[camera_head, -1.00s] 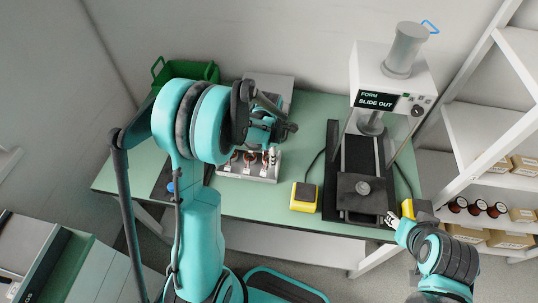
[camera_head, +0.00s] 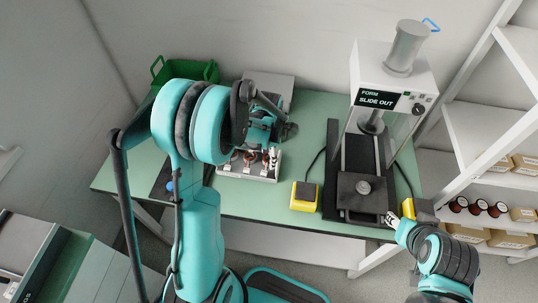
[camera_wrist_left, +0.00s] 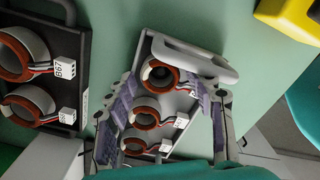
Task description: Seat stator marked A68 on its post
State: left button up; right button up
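A grey tray (camera_head: 246,174) with three copper-wound stators in a row stands on the green table; it also shows in the left wrist view (camera_wrist_left: 190,52). The stators (camera_wrist_left: 146,112) have white tags, too small to read, so I cannot tell which is A68. My left gripper (camera_wrist_left: 165,104) is over this tray, its purple-padded fingers apart on either side of the row; in the head view (camera_head: 273,150) its arm partly hides it. A round metal piece (camera_head: 363,187), possibly a post, stands on the press's slid-out plate (camera_head: 352,203). My right gripper (camera_head: 393,219) is by the plate's front right corner.
A dark tray (camera_wrist_left: 85,100) with more stators, one tagged B67, lies left of the grey tray. The press (camera_head: 393,75) reads "FORM SLIDE OUT". Yellow boxes (camera_head: 304,196) flank it. A green crate (camera_head: 208,72) is at the back left. Shelves stand at right.

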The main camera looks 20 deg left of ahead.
pick_arm(q)
jog(key=shift+r, duration=0.1)
dwell(0.5)
jog(key=shift+r+p, duration=1.75)
jog(key=shift+r, duration=0.7)
jog(key=o, duration=0.5)
jog(key=shift+o, duration=0.2)
notch_tip(320, 180, up, 12)
